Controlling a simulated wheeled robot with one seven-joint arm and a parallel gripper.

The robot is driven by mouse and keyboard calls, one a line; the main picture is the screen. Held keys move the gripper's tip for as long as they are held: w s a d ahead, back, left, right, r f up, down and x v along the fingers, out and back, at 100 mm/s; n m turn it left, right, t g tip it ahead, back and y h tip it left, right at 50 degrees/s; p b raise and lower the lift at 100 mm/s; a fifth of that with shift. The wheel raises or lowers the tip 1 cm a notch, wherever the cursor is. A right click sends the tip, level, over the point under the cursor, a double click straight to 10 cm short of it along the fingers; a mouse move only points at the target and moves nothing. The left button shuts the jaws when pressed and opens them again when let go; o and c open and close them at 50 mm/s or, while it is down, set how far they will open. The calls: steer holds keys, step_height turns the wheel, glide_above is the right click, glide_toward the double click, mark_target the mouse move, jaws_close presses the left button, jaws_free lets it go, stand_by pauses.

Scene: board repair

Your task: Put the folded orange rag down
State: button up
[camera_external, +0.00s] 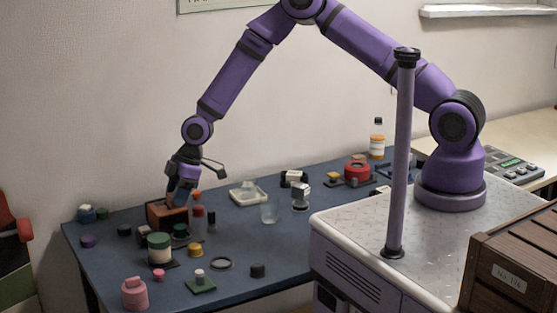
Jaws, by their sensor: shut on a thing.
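My gripper (179,201) is at the left part of the blue table, pointing down, and is shut on the folded orange rag. The rag itself is too small and too covered by the fingers to make out clearly. The fingers are at a brown-orange box-like thing (163,218) on the table and overlap its right part in the picture. Whether they are inside it, above it or behind it, I cannot tell.
A green-and-white jar (159,249) stands in front.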

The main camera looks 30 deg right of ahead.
steer(key=d, duration=2.2)
steer(key=s+d, duration=0.4)
steer(key=d, duration=0.3)
steer(key=s+d, duration=0.3)
steer(key=d, duration=0.5)
steer(key=shift+s+f, duration=0.2)
steer(key=shift+f, duration=6.3)
steer(key=shift+a+f, duration=0.1)
steer(key=o, duration=0.9)
